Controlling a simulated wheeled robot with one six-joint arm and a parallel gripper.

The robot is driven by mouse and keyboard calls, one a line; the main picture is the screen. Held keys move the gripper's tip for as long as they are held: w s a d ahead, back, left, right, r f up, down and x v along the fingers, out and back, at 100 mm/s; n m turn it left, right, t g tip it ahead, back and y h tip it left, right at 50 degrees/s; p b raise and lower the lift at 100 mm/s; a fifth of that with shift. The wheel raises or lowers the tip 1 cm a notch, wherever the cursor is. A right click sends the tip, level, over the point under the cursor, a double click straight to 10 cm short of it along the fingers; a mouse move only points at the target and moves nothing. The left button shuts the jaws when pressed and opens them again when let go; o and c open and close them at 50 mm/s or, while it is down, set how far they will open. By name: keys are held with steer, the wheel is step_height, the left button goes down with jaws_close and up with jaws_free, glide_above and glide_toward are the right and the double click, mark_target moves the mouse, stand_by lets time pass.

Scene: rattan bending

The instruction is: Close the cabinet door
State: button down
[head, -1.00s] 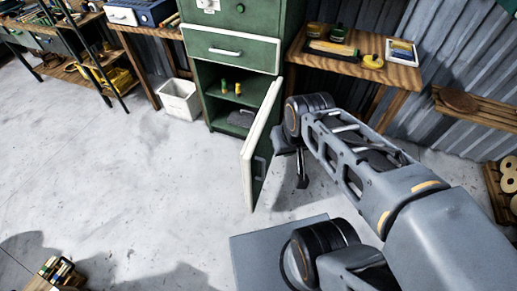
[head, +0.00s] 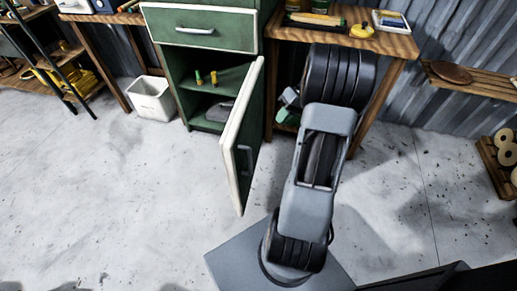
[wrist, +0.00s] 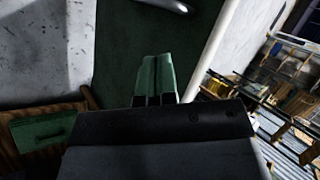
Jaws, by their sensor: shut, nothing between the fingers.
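The green cabinet (head: 180,110) stands at the back, with a white-edged door (head: 243,140) that hangs wide open toward me. The door's green outer face and dark handle (head: 246,160) turn to the right. My gripper (head: 285,102) is at the right of the door, on its outer side, partly hidden behind my arm. In the wrist view its green fingertips (wrist: 155,78) are shut together and empty, in front of a green panel (wrist: 130,50) that looks like the door's outer face. I cannot tell whether they touch it.
A wooden table (head: 390,42) with small items stands right of the cabinet, behind my arm. A white bin (head: 152,100) stands left of the cabinet. Small yellow and green items (head: 206,77) sit on the cabinet shelf. The floor in front is clear.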

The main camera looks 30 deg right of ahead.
steer(key=a+b+x, duration=0.1)
steer(key=b+x, duration=0.1)
steer(key=x, duration=1.1)
steer(key=shift+w+r, duration=0.3)
steer(key=shift+w, duration=0.05)
steer(key=shift+a+b, duration=0.1)
steer(key=shift+b, duration=0.2)
